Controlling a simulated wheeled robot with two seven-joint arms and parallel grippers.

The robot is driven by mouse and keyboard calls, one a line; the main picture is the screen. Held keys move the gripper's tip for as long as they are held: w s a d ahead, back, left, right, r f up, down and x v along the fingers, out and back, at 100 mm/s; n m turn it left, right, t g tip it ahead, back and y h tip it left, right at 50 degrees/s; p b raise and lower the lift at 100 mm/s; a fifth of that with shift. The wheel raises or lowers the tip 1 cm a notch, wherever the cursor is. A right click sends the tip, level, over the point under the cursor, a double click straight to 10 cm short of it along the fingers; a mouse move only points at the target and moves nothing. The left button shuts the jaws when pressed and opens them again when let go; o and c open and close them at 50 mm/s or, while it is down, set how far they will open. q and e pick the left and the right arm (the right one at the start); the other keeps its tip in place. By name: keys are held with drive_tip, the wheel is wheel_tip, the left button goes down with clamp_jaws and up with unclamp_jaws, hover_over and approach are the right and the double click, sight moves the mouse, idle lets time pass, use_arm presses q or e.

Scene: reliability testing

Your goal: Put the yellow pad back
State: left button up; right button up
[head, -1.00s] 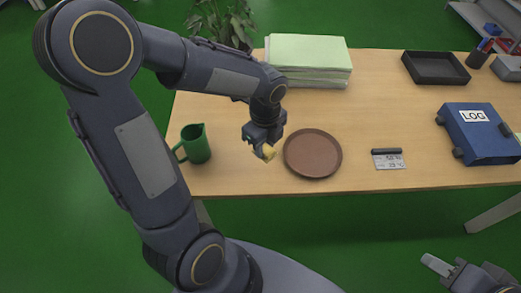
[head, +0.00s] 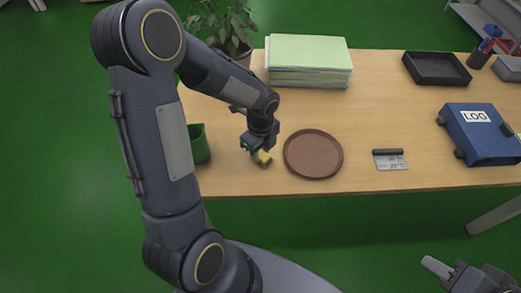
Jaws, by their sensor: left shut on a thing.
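The small yellow pad (head: 264,158) is in the jaws of my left gripper (head: 260,153), low over the wooden table (head: 400,114). It is just left of the round brown tray (head: 313,154) and apart from it. I cannot tell whether the pad touches the table. The gripper points down and hides part of the pad. My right gripper (head: 437,267) is at the bottom right, in front of the table and away from the objects. Its fingertips look close together, but their opening is unclear.
A green jug (head: 199,144) stands left of my gripper, partly behind my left arm. A stack of pale green paper (head: 308,60), a black tray (head: 436,68), a card with a dark bar (head: 390,160) and a blue LOG binder (head: 482,134) are on the table. The table's middle is clear.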

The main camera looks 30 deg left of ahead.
sight(261, 153)
use_arm(q)
drive_tip(key=o, duration=0.9)
drive_tip(key=shift+f, duration=0.15)
drive_tip(key=shift+o, duration=0.2)
drive_tip(key=shift+r, duration=0.35)
wheel_tip(261, 153, up, 10)
drive_tip(key=p, duration=0.2)
drive_tip(key=s+d+r+n+t+h, duration=0.2)
drive_tip(key=s+r+n, duration=0.2)
drive_tip(key=s+n, duration=0.4)
drive_tip(key=s+d+r+n+t+h, duration=0.1)
drive_tip(key=s+d+r+n+t, duration=0.1)
drive_tip(key=s+n, duration=0.7)
wheel_tip(261, 153, up, 2)
drive_tip(key=n+t, duration=0.1)
drive_tip(key=n, duration=0.4)
drive_tip(key=shift+t+h, duration=0.3)
drive_tip(key=shift+h, duration=0.1)
drive_tip(key=shift+d, duration=0.1)
